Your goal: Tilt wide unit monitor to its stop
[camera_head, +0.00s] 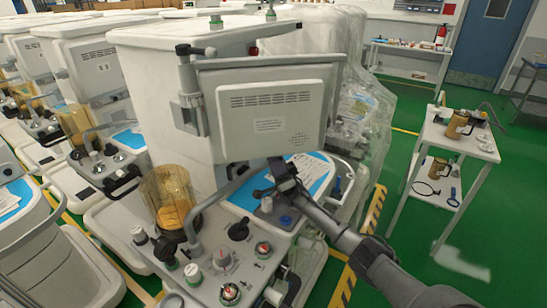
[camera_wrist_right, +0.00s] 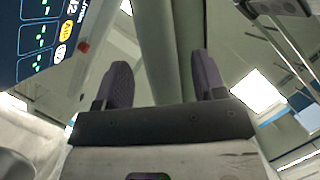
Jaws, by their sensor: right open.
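The wide unit monitor (camera_head: 271,115) shows its pale grey vented back in the head view, hung on a jointed bracket (camera_head: 190,100) over the cart. Part of its dark lit screen shows at upper left in the wrist view (camera_wrist_right: 42,40). My right gripper (camera_head: 281,168) is just below the monitor's lower edge. In the wrist view its two dark fingers (camera_wrist_right: 163,82) are open, with a grey-green bar (camera_wrist_right: 165,45) visible between them. Whether the fingers touch the bar cannot be told. My left gripper is not in view.
Below the monitor are a curved grey tube (camera_head: 208,203), an amber canister (camera_head: 168,197) and knobs on the cart. A plastic-covered unit (camera_head: 365,110) stands behind. A white side table (camera_head: 460,140) is at right, with green floor between. More carts stand at left.

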